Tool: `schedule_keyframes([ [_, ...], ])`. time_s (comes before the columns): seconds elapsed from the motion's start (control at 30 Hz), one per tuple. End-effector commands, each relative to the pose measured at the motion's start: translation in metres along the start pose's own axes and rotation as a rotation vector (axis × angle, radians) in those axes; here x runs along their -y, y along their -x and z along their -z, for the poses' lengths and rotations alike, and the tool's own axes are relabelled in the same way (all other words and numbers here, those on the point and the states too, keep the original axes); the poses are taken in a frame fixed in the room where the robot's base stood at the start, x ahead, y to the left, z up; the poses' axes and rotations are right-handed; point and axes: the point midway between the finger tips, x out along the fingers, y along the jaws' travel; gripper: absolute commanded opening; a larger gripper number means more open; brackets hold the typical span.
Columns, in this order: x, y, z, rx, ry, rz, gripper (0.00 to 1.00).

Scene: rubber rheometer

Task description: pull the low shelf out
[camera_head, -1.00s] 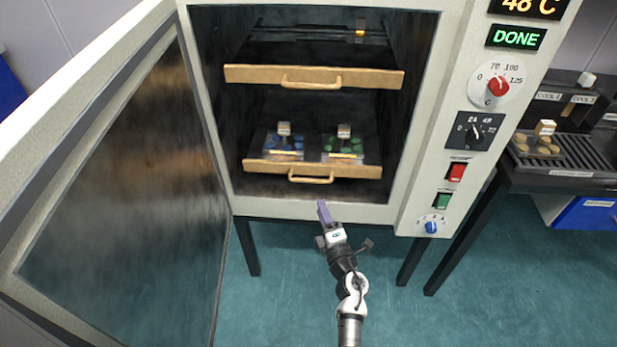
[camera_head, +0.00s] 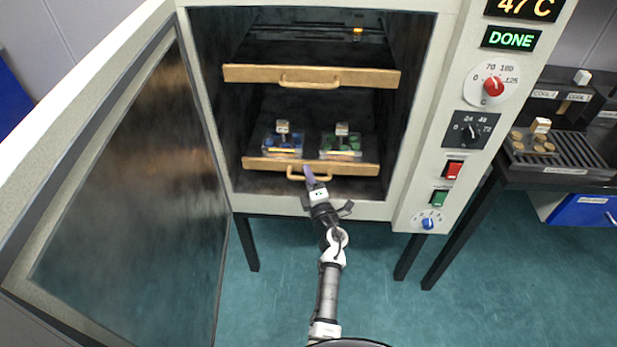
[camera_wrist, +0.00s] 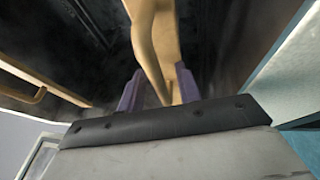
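The low shelf (camera_head: 345,168) is a wooden-fronted shelf inside the oven, with a curved wooden handle (camera_head: 325,178) on its front. It carries two trays of samples, one blue (camera_head: 283,146) and one green (camera_head: 341,146), each with a pale block on it. My gripper (camera_head: 308,176) is at the left part of this handle. In the wrist view the two purple fingers of my gripper (camera_wrist: 157,88) stand apart, one on each side of the handle (camera_wrist: 148,58). I see a gap beside the bar, so they do not look closed on it.
The oven door (camera_head: 125,190) stands wide open on the left. The upper shelf (camera_head: 350,77) with its own handle is above. The control panel (camera_head: 455,150) is on the right, with displays reading 47 C and DONE. A cooling rack (camera_head: 575,150) stands further right. The floor in front is clear.

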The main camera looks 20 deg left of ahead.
Motion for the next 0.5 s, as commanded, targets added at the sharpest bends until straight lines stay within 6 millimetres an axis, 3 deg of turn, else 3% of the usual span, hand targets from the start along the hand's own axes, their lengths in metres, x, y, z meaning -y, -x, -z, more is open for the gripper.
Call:
schedule_keyframes([
  [0.07, -0.0001, 0.0001, 0.0001, 0.0, 0.0, 0.0, 0.33],
  [0.3, -0.0002, 0.0002, 0.0001, 0.0, 0.0, 0.0, 0.02],
  [0.5, -0.0001, 0.0002, 0.0001, 0.0, 0.0, 0.0, 0.0],
])
